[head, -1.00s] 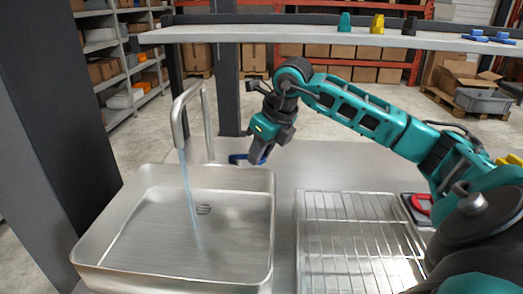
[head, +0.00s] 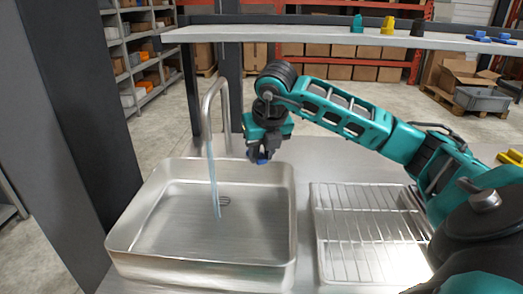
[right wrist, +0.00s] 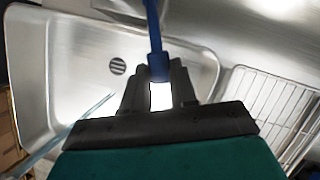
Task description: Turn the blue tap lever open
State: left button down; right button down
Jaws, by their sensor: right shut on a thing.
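The blue tap lever (right wrist: 155,35) runs down from the top of the right wrist view to between my right gripper's fingers (right wrist: 158,88), which are shut on its end. In the head view, my right gripper (head: 260,152) points down behind the sink's back right rim; only a small blue part of the lever (head: 261,160) shows at its fingertips, the rest being hidden. The curved metal spout (head: 206,110) stands at the back of the sink. A thin bluish stream of water (head: 213,185) falls from it into the basin. My left gripper is not in view.
The steel sink (head: 125,250) sits left of a wire drying rack (head: 365,235). A shelf (head: 340,40) carrying small coloured pieces spans above the counter, behind my right arm. A dark post (head: 75,110) stands at the left.

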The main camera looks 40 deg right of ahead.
jog(key=shift+w+a+r+m, duration=0.1)
jog(key=shift+a+m, duration=0.1)
jog(key=shift+m, duration=0.1)
jog(key=c, duration=0.9)
grip_release()
jog(key=p+v, duration=0.1)
jog(key=v, duration=1.1)
jog(key=shift+a+r, duration=0.2)
jog(key=shift+r, duration=0.15)
jog(key=shift+a, duration=0.1)
